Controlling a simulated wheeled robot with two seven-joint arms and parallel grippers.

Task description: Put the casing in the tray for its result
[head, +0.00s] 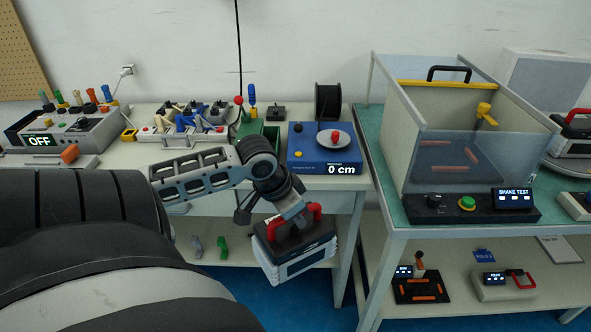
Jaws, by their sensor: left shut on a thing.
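The casing (302,258) is a pale box with a dark top and a red handle. It hangs slightly tilted in front of the left bench's edge. My left gripper (297,217) is shut on it at the red handle, with the fingertips partly hidden. My right gripper is not in view.
The blue device (322,168) reads "0 cm". A box with an "OFF" display (80,132) stands at left. The shake test enclosure (455,135) stands on the right table. Lower shelves hold devices, including a red-handled one (505,288). Blue floor shows between the tables.

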